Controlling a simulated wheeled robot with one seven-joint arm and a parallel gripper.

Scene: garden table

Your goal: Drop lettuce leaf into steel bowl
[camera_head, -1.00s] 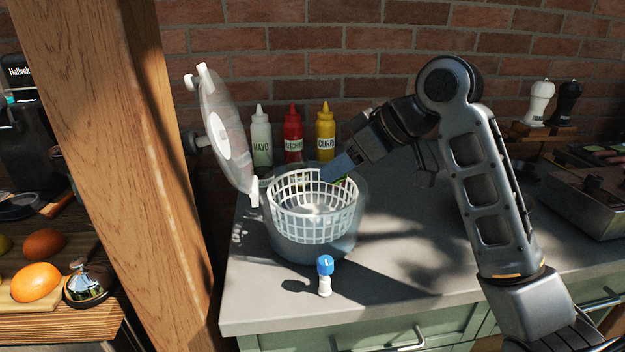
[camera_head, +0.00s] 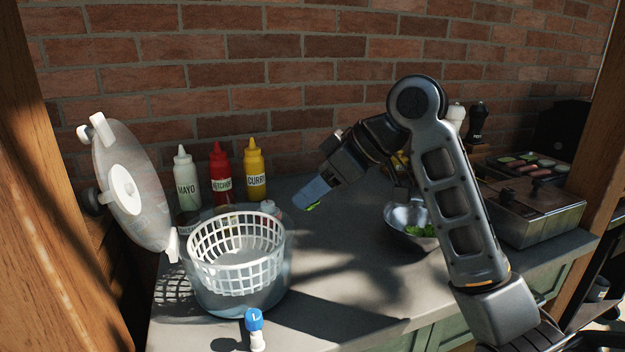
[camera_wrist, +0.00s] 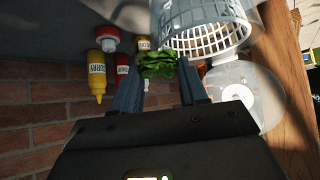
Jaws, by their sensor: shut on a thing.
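My gripper (camera_head: 305,203) is shut on a green lettuce leaf (camera_head: 313,207), held above the counter to the right of the salad spinner. In the wrist view the leaf (camera_wrist: 158,65) sits between the two fingertips (camera_wrist: 157,75). The steel bowl (camera_head: 396,213) stands on the counter further right, partly hidden behind my arm. Some green leaves (camera_head: 420,230) lie in it.
The white spinner basket (camera_head: 236,266) stands in its clear bowl at left, with the lid (camera_head: 130,195) raised beside it. Sauce bottles (camera_head: 221,175) line the wall.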

